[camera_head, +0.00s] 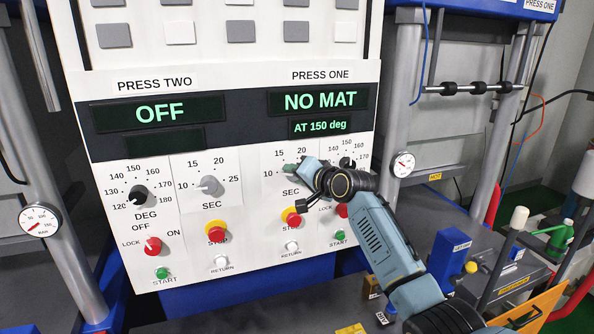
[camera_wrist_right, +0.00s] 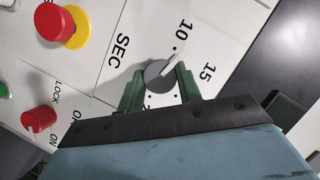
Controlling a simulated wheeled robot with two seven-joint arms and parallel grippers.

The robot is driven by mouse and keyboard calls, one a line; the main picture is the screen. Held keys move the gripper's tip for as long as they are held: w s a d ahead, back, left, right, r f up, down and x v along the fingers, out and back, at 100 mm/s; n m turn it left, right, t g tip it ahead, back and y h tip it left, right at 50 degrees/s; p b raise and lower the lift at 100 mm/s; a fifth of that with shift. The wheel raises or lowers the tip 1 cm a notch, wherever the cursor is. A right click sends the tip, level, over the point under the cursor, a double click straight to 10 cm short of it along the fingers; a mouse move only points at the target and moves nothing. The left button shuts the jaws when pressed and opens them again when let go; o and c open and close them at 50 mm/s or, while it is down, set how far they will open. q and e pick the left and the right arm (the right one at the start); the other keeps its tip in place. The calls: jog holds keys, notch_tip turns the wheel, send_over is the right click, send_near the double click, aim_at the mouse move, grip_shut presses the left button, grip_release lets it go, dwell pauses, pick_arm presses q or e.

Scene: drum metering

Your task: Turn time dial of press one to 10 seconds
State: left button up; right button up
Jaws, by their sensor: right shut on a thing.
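The time dial of press one (camera_wrist_right: 157,73) is a grey round knob with a pale pointer, on the white panel above the SEC label. In the right wrist view its pointer lies close to the dot by the 10 mark, perhaps slightly toward 15. My right gripper (camera_head: 297,169) is at this dial in the head view and mostly hides it. In the wrist view its two green fingers (camera_wrist_right: 160,80) stand on either side of the knob, shut on it. My left gripper is not in view.
The press one display (camera_head: 318,100) reads NO MAT, AT 150 deg. Press one's red-and-yellow stop button (camera_head: 293,219) and green start button (camera_head: 339,236) sit below. Press two's time dial (camera_head: 210,185) is to the left. A gauge (camera_head: 402,164) is on the right column.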

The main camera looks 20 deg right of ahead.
jog(key=shift+n+h, duration=0.6)
jog(key=shift+n, duration=0.3)
jog(key=o, duration=1)
jog(key=shift+s, duration=0.15)
jog(key=v, duration=0.4)
jog(key=b+v, duration=0.1)
jog(key=v, duration=0.3)
jog(key=b+v, duration=0.1)
jog(key=v, duration=0.4)
jog(key=shift+r, duration=0.3)
